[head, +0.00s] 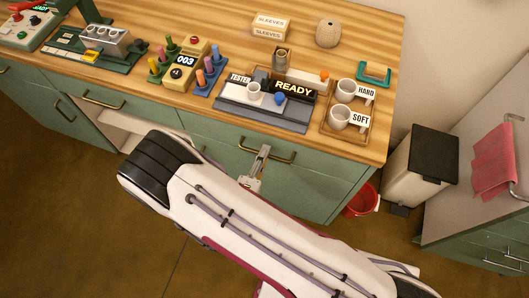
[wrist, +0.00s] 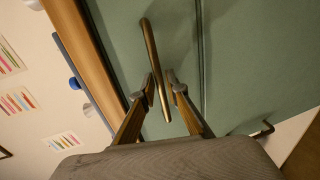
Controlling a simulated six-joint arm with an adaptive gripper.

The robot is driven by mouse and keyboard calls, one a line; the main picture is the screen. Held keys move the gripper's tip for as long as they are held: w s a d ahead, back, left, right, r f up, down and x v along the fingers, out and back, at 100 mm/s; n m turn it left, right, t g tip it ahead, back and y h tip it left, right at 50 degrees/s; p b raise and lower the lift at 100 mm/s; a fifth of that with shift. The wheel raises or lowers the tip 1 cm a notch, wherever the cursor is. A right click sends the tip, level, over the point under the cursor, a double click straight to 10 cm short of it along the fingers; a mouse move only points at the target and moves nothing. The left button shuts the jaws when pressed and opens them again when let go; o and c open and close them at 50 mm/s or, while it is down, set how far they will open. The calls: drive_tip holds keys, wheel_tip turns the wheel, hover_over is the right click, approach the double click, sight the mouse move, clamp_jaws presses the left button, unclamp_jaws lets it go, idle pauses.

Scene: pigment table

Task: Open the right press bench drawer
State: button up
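The right press bench drawer (head: 309,184) has a green front, flush with the bench, and looks closed. Its brass bar handle (head: 285,158) lies just under the wooden top's front edge. My gripper (head: 263,152) is at the left part of this handle, reaching in from below. In the wrist view the handle (wrist: 149,45) runs between the two fingertips of my gripper (wrist: 161,84), one finger on each side. The fingers look apart, with narrow gaps beside the bar; I cannot tell contact for sure. My arm hides part of the lower drawer front.
The wooden bench top (head: 350,25) above carries a READY display (head: 294,89), cups and pegs. A red bucket (head: 361,199) and a white bin (head: 420,165) stand right of the bench. Open floor lies in front, partly under my arm.

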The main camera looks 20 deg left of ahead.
drive_tip(key=shift+w, duration=0.3)
clamp_jaws()
drive_tip(key=f+v, duration=0.2)
drive_tip(key=v, duration=0.7)
drive_tip(key=f+v, duration=0.2)
drive_tip(key=v, duration=0.7)
drive_tip(key=shift+s, duration=0.7)
drive_tip(key=shift+r, duration=0.1)
unclamp_jaws()
